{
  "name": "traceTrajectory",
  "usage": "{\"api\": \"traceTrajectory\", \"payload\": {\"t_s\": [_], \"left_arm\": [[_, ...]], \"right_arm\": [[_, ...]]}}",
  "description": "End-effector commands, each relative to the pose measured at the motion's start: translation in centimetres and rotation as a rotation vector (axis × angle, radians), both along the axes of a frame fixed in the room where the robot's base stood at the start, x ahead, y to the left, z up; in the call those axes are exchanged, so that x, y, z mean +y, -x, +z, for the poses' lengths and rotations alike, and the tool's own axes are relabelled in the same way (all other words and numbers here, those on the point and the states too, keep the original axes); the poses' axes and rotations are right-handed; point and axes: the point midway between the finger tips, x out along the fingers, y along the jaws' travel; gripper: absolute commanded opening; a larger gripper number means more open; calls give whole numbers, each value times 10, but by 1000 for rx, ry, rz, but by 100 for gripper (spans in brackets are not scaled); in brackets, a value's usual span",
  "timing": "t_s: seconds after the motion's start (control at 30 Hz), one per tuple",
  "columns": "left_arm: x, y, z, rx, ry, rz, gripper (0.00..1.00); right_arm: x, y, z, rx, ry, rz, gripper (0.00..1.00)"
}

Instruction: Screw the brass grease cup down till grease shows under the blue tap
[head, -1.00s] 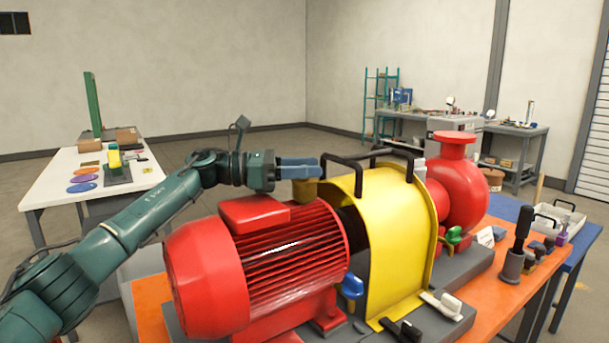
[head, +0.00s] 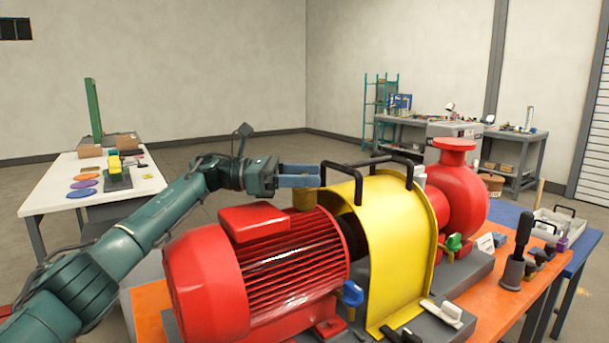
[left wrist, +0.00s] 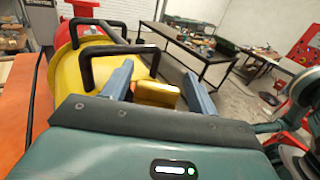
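The brass grease cup (head: 304,196) stands behind the red motor, left of the yellow guard (head: 395,250). My left gripper (head: 300,176) reaches it from the left with its blue fingers at the cup's top. In the left wrist view the brass cup (left wrist: 157,93) shows between the two spread fingers (left wrist: 160,88); I see no clear grip on it. The blue tap (head: 352,293) is on the near side, between motor and guard. A green tap (head: 453,242) is right of the guard. No grease can be made out. My right gripper is out of view.
The red motor (head: 250,265) and red pump (head: 460,190) flank the guard. Black handles (head: 345,175) rise from the guard close to my left fingers. A white table (head: 60,185) is at left, with open floor behind.

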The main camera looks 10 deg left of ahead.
Motion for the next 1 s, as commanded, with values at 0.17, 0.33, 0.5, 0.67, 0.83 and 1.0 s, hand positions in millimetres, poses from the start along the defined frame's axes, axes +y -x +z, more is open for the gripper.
{"api": "traceTrajectory", "payload": {"t_s": [0.17,0.33,0.5,0.67,0.83,1.0], "left_arm": [[0,0,0,0,1,1,67],[1,0,0,0,1,1,67],[17,2,-1,0,2,5,67],[50,8,-2,0,2,6,67],[87,15,-1,0,2,6,67],[115,20,0,1,2,3,67]], "right_arm": [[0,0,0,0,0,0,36],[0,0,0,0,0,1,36],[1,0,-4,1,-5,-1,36],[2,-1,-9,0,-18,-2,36],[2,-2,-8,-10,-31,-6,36],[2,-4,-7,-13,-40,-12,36]]}}
